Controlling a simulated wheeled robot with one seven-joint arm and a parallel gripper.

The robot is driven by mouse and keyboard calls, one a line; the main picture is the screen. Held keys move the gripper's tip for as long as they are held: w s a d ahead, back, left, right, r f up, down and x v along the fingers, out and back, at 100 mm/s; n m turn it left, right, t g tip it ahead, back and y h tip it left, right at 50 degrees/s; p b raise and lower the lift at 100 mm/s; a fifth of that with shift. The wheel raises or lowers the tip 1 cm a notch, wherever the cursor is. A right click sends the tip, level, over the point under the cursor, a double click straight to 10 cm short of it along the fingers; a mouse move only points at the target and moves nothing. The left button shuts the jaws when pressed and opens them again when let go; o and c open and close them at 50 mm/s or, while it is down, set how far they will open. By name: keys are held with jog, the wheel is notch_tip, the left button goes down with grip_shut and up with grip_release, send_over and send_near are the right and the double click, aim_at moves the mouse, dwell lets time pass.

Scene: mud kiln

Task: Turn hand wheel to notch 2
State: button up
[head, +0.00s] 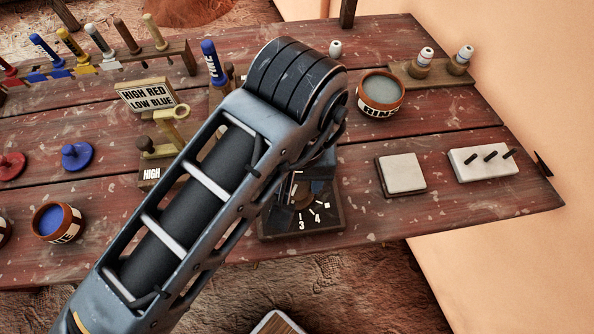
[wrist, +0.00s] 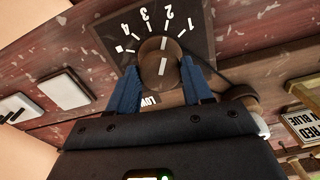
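The hand wheel (wrist: 160,68) is a round brown knob with a white line on it. It sits on a dark dial plate (wrist: 105,33) with white ticks and numerals, 3 and 4 among them. In the wrist view its line points up the picture, to the right of the 3; I cannot tell exactly which notch it meets. My gripper (wrist: 160,72) has its blue fingers on both sides of the wheel, with no clear gap showing. In the head view the dial plate (head: 334,222) shows at the table's front edge, and my arm hides most of the wheel and gripper.
A sign reading HIGH RED LOW BLUE (head: 150,95) stands left of my arm. A white square block (head: 402,173) and a white block with dark pegs (head: 484,161) lie right of the dial. A bowl (head: 381,95) stands behind. Red (head: 10,165) and blue (head: 77,155) knobbed discs lie left.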

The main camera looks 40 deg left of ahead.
aim_at(297, 184)
jog(key=o, duration=0.4)
notch_tip(297, 184, up, 8)
jog(key=shift+f, duration=0.1)
dwell(0.5)
